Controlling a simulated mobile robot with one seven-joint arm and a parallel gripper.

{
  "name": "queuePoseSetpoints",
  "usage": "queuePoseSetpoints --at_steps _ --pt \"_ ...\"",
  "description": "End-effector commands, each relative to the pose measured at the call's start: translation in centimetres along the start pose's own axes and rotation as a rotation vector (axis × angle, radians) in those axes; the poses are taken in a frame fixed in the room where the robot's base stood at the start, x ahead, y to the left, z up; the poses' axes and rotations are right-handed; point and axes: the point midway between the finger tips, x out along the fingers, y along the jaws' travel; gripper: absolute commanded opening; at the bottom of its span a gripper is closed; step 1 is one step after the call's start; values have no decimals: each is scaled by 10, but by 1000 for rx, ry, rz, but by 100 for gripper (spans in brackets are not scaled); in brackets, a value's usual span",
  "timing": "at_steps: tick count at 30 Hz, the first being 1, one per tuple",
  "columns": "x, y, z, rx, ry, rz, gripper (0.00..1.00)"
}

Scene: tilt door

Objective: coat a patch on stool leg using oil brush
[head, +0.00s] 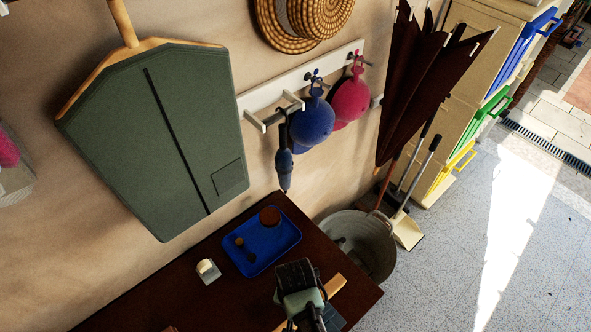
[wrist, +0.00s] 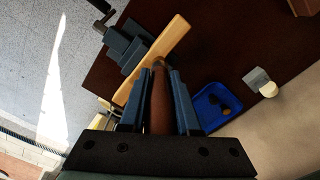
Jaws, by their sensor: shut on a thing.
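My gripper (wrist: 160,80) is shut on a brown handle, which I take to be the oil brush (wrist: 160,104), between its two blue-grey fingers in the wrist view. The brush's far end lies over or beside the pale wooden stool leg (wrist: 170,46); I cannot tell if they touch. The bristles are not clear. The leg lies slanted in a blue-grey vise (wrist: 127,48) at the table's edge. In the head view the leg (head: 337,285) shows partly behind my arm, and the brush is hidden.
On the dark table (head: 150,300), a blue tray (head: 262,262) holds a round brown thing and a small item. A small pale block with a white round piece (head: 207,270) stands left of it. A metal tub (head: 372,235) stands beyond the table's right edge.

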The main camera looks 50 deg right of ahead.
Motion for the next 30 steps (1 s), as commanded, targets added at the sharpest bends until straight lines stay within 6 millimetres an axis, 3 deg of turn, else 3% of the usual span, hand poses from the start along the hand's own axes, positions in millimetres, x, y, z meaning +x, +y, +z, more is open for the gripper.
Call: queuePoseSetpoints --at_steps 1,9,30 --pt "-9 -1 -1 -1 1 0 0" --pt "-26 -4 -6 -4 0 1 0" --pt "-26 -4 -7 -4 0 0 0"
